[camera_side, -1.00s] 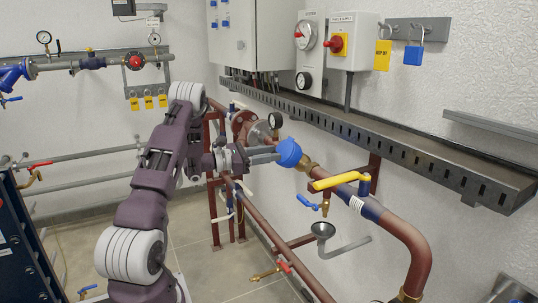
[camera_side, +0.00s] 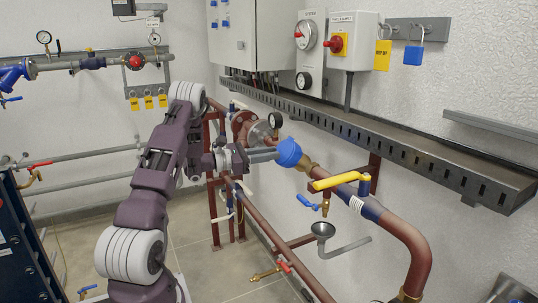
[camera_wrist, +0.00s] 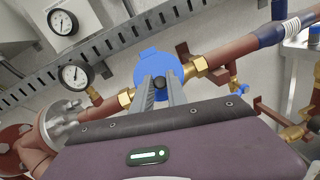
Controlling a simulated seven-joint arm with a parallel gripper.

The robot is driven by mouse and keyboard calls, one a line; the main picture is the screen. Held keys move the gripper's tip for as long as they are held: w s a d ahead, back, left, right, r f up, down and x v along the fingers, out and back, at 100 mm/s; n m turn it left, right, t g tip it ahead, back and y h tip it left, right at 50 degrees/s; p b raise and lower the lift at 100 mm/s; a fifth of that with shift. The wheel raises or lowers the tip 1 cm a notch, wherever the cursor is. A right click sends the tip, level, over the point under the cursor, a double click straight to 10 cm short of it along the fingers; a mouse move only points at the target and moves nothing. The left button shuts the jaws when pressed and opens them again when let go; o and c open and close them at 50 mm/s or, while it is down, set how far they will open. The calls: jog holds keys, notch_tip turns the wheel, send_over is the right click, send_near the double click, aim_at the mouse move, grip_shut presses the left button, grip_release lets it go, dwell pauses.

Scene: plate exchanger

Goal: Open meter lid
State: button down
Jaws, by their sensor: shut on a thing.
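The blue water meter with its round blue lid (camera_side: 289,152) sits on the copper-brown pipe, left of a brass fitting. In the wrist view the blue meter lid (camera_wrist: 146,72) fills the upper middle, with a small tab at its top edge. My gripper (camera_side: 274,156) reaches it from the left in the side view. In the wrist view the two grey fingers of my gripper (camera_wrist: 160,84) are close together in front of the lid, with a small dark piece between the tips. They are shut on the lid; the exact contact is partly hidden by the fingers. The lid looks closed.
The pipe with a yellow-handled valve (camera_side: 340,181) runs right of the meter. A pressure gauge (camera_side: 275,120) stands just behind it. A slotted metal cable tray (camera_side: 400,145) runs along the wall above. A funnel drain (camera_side: 323,230) sits below.

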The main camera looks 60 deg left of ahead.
jog(key=shift+r, duration=0.1)
dwell(0.7)
notch_tip(320, 180, up, 11)
jog(key=w+n+g+y, duration=0.1)
jog(key=w+g, duration=0.1)
jog(key=g, duration=0.6)
jog(key=shift+f+g, duration=0.2)
jog(key=shift+g, duration=0.2)
jog(key=shift+w, duration=0.1)
jog(key=shift+a, duration=0.1)
dwell(0.4)
jog(key=c, duration=1.3)
grip_release()
